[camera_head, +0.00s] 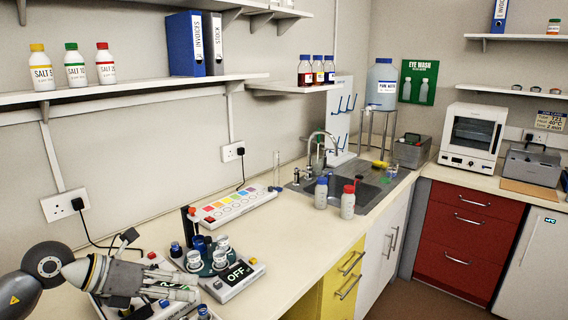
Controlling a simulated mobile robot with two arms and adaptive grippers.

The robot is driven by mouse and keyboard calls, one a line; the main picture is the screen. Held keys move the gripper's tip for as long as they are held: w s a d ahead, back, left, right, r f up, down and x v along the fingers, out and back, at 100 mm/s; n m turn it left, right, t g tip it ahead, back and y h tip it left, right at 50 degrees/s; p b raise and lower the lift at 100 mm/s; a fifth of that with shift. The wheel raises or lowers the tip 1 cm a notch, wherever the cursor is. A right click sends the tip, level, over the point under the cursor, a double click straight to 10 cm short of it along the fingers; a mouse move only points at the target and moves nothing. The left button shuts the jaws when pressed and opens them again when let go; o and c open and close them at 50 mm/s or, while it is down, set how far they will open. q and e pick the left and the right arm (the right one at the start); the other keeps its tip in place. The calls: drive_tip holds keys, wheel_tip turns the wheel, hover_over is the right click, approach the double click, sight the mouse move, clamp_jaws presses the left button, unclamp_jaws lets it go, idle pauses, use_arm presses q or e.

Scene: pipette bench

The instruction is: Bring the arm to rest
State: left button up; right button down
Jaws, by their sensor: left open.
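My left arm comes in at the bottom left, and its gripper (138,272) is over the near left part of the bench (300,240). The gripper is open, and I see nothing held in it. It covers part of the equipment below it, so I cannot tell whether it touches anything there. A device with an "OFF" display (238,272) and several small round containers stands just to the right of the gripper. My right gripper is not in view.
A tray with coloured squares (232,207) lies behind the device. Two capped bottles (347,202) stand by the sink (372,188). Shelves (130,88) with bottles and binders hang on the wall. The bench between device and sink is mostly clear.

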use_arm(q)
drive_tip(key=s+d+r+n+t+h, duration=0.1)
drive_tip(key=d+r+n+t+h, duration=0.35)
drive_tip(key=d, duration=0.45)
drive_tip(key=a+f+n+t+y, duration=0.2)
drive_tip(key=a+n+t+y, duration=0.3)
drive_tip(key=n, duration=0.7)
drive_tip(key=a+f+n+t+y, duration=0.2)
drive_tip(key=a+n+t+y, duration=0.4)
drive_tip(key=n, duration=0.6)
drive_tip(key=s+a+f+n+g+y, duration=0.1)
drive_tip(key=s+f+n+g+y, duration=0.3)
drive_tip(key=f, duration=0.4)
drive_tip(key=s+d+f+n+g+h, duration=0.1)
drive_tip(key=s+d+f+n+g, duration=0.15)
drive_tip(key=s+f+g, duration=0.75)
drive_tip(key=s+d+f+n+g, duration=0.1)
drive_tip(key=s+f+n+g, duration=0.3)
drive_tip(key=s+f, duration=0.75)
drive_tip(key=s+f+g, duration=0.1)
drive_tip(key=s+f, duration=0.1)
drive_tip(key=f, duration=1)
drive_tip(key=s+f, duration=0.2)
drive_tip(key=f, duration=1)
drive_tip(key=s+a+f+g, duration=0.1)
drive_tip(key=s+a+f, duration=0.2)
drive_tip(key=s+f, duration=1.3)
drive_tip(key=shift+b, duration=0.35)
